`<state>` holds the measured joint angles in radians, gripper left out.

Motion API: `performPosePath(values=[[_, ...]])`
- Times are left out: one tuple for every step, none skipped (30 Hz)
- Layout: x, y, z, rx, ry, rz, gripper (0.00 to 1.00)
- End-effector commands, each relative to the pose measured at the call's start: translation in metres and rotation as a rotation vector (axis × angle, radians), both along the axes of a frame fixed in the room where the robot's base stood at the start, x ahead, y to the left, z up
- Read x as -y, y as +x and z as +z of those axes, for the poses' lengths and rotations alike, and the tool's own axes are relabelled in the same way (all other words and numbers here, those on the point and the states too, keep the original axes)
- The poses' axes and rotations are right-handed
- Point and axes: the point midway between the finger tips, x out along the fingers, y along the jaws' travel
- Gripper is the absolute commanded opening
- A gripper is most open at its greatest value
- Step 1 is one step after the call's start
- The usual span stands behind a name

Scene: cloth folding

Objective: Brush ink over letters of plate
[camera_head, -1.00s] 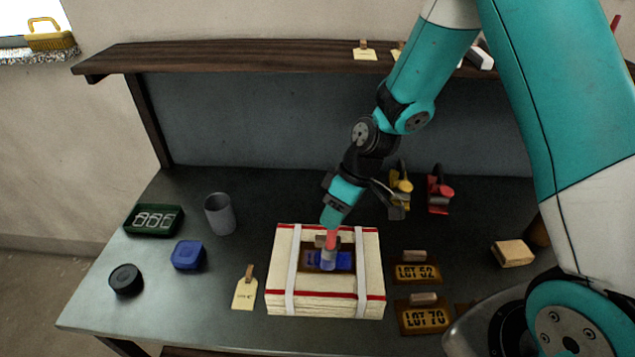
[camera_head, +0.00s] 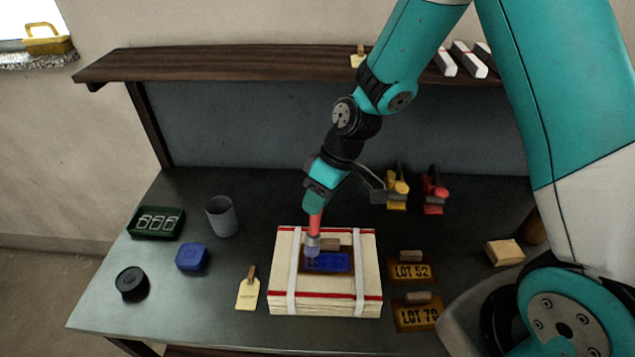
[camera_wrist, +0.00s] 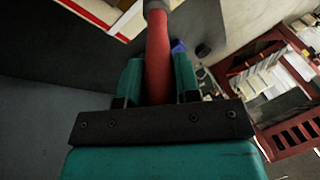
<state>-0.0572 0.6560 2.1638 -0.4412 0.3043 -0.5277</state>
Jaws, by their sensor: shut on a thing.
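My gripper (camera_head: 316,196) is shut on the red handle of a brush (camera_head: 314,224), which points down, slightly tilted. In the wrist view the red handle (camera_wrist: 158,60) sits between the teal fingers (camera_wrist: 158,85). The brush's bristle end is at the left part of a plate (camera_head: 343,272) that lies on the strapped cloth stack (camera_head: 284,262). Blue ink covers much of the plate's face, and I cannot read letters under it. A small wooden block shows at the plate's back edge. Whether the bristles press on the plate is hard to tell.
Brass plates marked LOT 52 (camera_head: 411,273) and LOT 70 (camera_head: 417,317) lie right of the stack. A tag (camera_head: 248,293), blue box (camera_head: 191,257), black round tin (camera_head: 131,283), grey cup (camera_head: 222,216) and green tray (camera_head: 138,228) stand left. Yellow (camera_head: 397,190) and red (camera_head: 434,194) tools stand behind.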

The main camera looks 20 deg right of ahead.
Motion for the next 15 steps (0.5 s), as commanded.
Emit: performPosePath(values=[[-0.001,0.0,0.009,0.001,0.001,0.001,0.07],[-0.001,0.0,0.012,0.002,0.001,0.002,0.07],[-0.002,0.0,0.015,0.001,0.0,0.003,0.07],[-0.002,0.0,0.017,0.002,0.0,0.004,0.07],[-0.002,0.0,0.019,0.002,0.0,0.004,0.07],[-0.002,0.0,0.02,0.002,0.0,0.005,0.07],[-0.002,0.0,0.021,0.001,0.0,0.005,0.07],[-0.003,0.0,0.021,0.001,0.0,0.005,0.07],[-0.003,0.0,0.021,0.001,0.0,0.005,0.07],[-0.003,0.0,0.021,0.001,0.0,0.005,0.07],[-0.003,0.0,0.021,0.001,0.0,0.005,0.07],[-0.003,0.0,0.021,0.001,0.0,0.005,0.07],[-0.003,0.0,0.021,0.001,0.0,0.005,0.07],[-0.003,0.0,0.021,0.001,0.0,0.005,0.07],[-0.003,0.0,0.02,0.001,0.0,0.005,0.07]])
